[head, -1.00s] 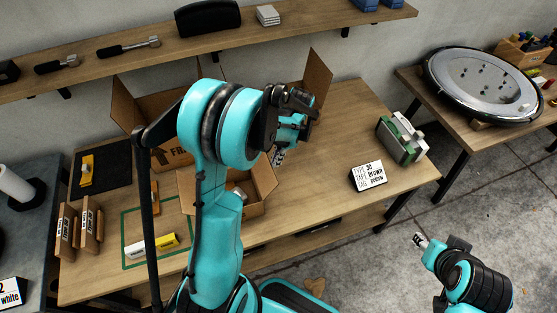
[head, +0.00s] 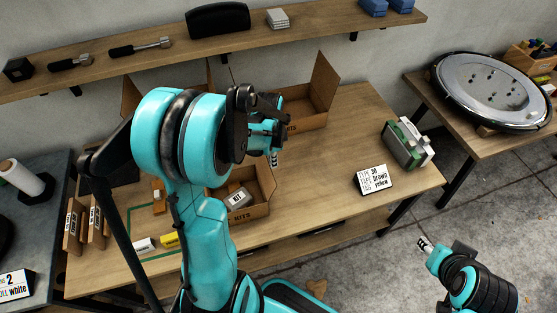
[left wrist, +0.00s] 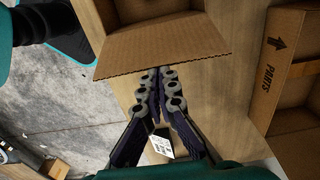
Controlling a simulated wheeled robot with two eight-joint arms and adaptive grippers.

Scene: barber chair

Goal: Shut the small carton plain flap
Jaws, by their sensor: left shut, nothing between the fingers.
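The small carton (head: 246,212), marked KITS, stands open on the table with a white-labelled kit (head: 238,198) inside. In the left wrist view a brown plain flap (left wrist: 160,40) of this carton sticks out towards my fingers. My left gripper (head: 274,158) is above the carton's far right side. In the left wrist view its fingers (left wrist: 160,72) are together and empty, their tips at the flap's edge; I cannot tell whether they touch it. My left arm hides the carton's left part in the head view. My right gripper (head: 424,244) hangs over the floor, away from the table.
A larger open carton (head: 305,112) with a raised flap stands behind; its PARTS side (left wrist: 272,65) is close on the right in the left wrist view. A label card (head: 374,180) and a green-grey device (head: 408,145) stand to the right. The table between is clear.

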